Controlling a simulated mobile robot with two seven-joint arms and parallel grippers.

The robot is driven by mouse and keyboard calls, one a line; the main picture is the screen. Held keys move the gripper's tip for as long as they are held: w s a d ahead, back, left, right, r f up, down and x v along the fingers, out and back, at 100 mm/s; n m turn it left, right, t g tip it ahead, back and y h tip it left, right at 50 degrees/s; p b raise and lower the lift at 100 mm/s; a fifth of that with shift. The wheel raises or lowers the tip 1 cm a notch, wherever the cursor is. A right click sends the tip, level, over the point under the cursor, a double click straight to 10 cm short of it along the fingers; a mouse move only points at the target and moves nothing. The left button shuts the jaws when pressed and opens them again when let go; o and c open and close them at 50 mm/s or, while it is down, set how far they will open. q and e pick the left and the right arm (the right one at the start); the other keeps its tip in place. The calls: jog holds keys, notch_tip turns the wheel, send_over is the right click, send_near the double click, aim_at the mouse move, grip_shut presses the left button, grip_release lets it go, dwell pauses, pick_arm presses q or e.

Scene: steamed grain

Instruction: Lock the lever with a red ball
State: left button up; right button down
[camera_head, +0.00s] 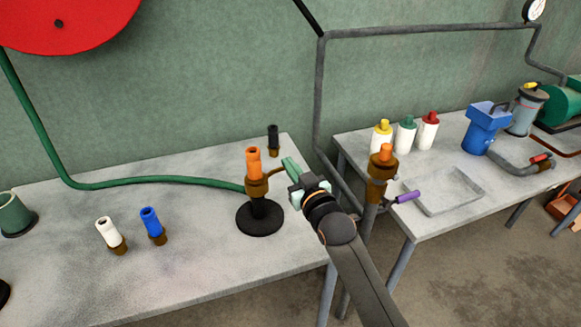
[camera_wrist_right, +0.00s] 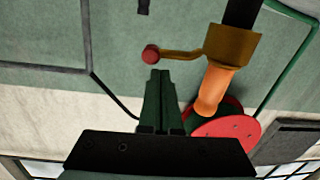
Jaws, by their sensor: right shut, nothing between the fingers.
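The lever (camera_wrist_right: 182,55) is a thin brown arm ending in a red ball (camera_wrist_right: 151,54). It sticks out from the brown collar (camera_wrist_right: 232,46) beside the orange nozzle (camera_wrist_right: 214,88). In the head view the nozzle (camera_head: 253,160) stands upright on a black round base (camera_head: 259,217), and the lever (camera_head: 273,171) points right toward my right gripper (camera_head: 288,164). The gripper hides the ball there. In the wrist view my right gripper (camera_wrist_right: 160,74) is shut and empty, its tips just short of the ball. I cannot tell whether they touch. My left gripper is out of view.
White (camera_head: 108,232), blue (camera_head: 151,222) and black (camera_head: 273,138) nozzles stand on the left table (camera_head: 200,275). A green hose (camera_head: 150,182) runs to the stand. Another orange-topped fitting (camera_head: 382,165) is right of my wrist. The right table holds bottles (camera_head: 405,136) and a tray (camera_head: 450,190).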

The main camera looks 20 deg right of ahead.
jog(key=shift+d+f+m+p, duration=0.3)
jog(key=shift+f+m+p, duration=0.15)
jog(key=shift+m, duration=0.45)
dwell(0.4)
jog(key=f+m, duration=0.2)
jog(key=m, duration=0.2)
jog(key=f+m+b, duration=0.1)
jog(key=f+m, duration=0.1)
jog(key=m, duration=0.3)
jog(key=f+m+y, duration=0.1)
jog(key=f+m, duration=0.2)
jog(key=m, duration=0.1)
jog(key=shift+a+f+m+b, duration=0.1)
jog(key=shift+a+m+b, duration=0.1)
jog(key=shift+m+b, duration=0.15)
jog(key=shift+d, duration=0.1)
